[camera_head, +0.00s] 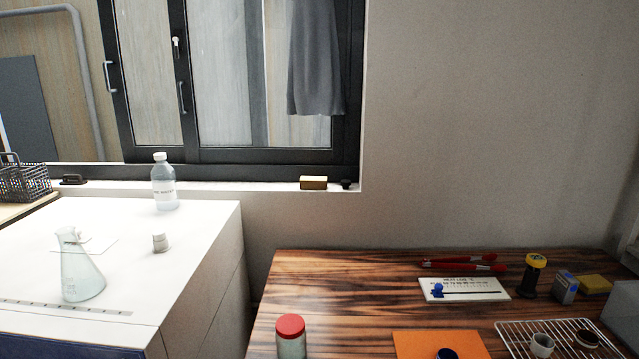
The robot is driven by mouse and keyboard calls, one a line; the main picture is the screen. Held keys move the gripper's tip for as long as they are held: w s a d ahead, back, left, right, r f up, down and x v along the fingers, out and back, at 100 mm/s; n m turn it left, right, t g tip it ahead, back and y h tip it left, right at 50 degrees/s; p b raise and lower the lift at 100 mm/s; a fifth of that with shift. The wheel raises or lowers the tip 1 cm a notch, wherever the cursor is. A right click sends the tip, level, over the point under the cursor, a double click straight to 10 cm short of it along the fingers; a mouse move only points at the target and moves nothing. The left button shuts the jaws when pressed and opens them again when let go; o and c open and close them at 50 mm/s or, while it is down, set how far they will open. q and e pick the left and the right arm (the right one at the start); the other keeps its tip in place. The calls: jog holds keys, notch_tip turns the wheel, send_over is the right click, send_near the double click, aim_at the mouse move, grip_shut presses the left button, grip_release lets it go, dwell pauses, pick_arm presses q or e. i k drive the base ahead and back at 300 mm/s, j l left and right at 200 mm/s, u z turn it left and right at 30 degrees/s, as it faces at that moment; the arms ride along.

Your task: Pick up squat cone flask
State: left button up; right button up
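A clear conical flask (82,272) stands upright on the white top of the cabinet (207,231) at the left. It has a wide base and a short narrow neck. A faint flat pale sheet or plate shows behind its neck. Neither of my grippers is in this view, so nothing is seen near or holding the flask.
A ruler strip (66,308) lies in front. The wooden table (340,290) at right holds a red-capped jar (290,337), an orange mat (425,342) and a wire rack (512,340).

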aim_at(81, 281)
jog(key=u, duration=1.25)
